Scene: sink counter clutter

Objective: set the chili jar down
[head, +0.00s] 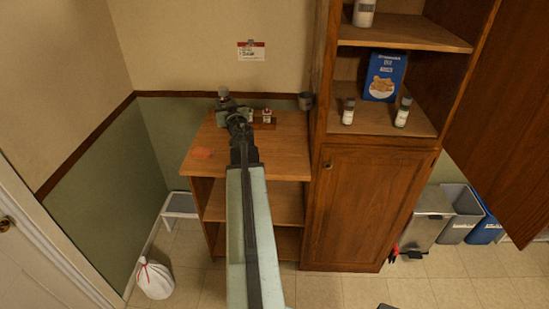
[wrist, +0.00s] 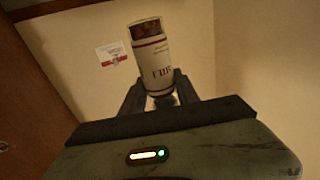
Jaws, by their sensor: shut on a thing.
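The chili jar (wrist: 151,58) is between the two fingers of my gripper (wrist: 160,92) in the wrist view. It has a white label with red bands and dark lettering, and dark reddish contents show at its upper end. It looks tilted in that view. In the head view, my gripper (head: 232,110) is over the back left part of the wooden counter (head: 270,152), with the jar's dark top (head: 223,92) showing just beyond it. My arm hides the jar's lower part there, so I cannot tell whether it touches the counter.
A small jar (head: 267,116) stands at the counter's back, right of my gripper. A dark cup (head: 305,101) is near the cabinet side. The tall cabinet (head: 365,205) bounds the right. The counter's front middle looks clear.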

